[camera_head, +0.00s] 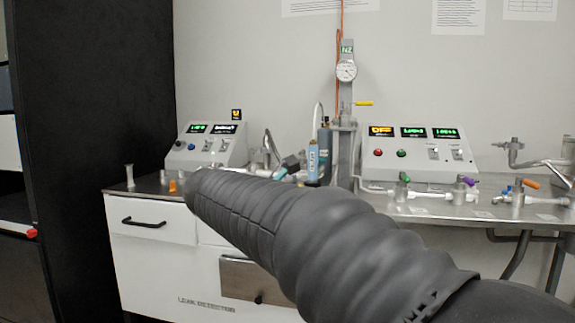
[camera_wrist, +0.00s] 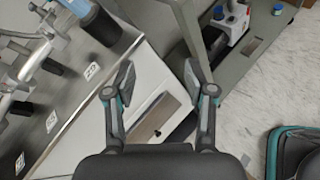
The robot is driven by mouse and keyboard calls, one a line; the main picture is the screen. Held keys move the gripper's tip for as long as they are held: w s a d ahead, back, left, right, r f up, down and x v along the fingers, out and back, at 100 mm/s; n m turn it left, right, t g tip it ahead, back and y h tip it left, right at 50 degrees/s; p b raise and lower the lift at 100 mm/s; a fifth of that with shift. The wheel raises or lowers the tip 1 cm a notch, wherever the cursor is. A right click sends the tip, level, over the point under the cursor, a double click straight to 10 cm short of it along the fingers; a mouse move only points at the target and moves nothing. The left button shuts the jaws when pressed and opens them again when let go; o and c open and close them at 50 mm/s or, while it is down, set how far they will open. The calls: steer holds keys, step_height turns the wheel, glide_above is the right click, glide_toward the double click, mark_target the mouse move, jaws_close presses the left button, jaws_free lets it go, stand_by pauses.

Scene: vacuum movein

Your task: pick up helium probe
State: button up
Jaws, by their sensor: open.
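I cannot pick out the helium probe with certainty. In the head view, a blue labelled canister (camera_head: 312,162) stands at the middle of the steel bench (camera_head: 425,211). A dark piece with a teal part (camera_head: 291,163) rests beside it, near pale tubing, and may be the probe. My gripper (camera_wrist: 158,82) shows in the wrist view with its two fingers wide apart and nothing between them. It is over the bench's front edge and the white drawer front. My arm's grey sleeve hides the gripper and part of the bench in the head view.
A control box with green displays (camera_head: 211,143) stands at the left and a larger one (camera_head: 418,152) at the right. A gauge (camera_head: 346,71) is on the wall column. Valves and pipe fittings (camera_head: 518,195) line the right. A teal-edged case (camera_wrist: 273,150) lies on the pale floor.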

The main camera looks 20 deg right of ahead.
mark_target(310, 161)
steer(key=w+a+r+n+t+h, duration=0.1)
steer(key=w+a+r+n+h, duration=0.25)
steer(key=w+r, duration=0.45)
steer(key=shift+n+h, duration=0.45)
steer(key=x, duration=1.4)
steer(key=shift+r+p, duration=0.2)
steer(key=shift+p, duration=0.1)
steer(key=shift+s, duration=0.1)
jaws_close()
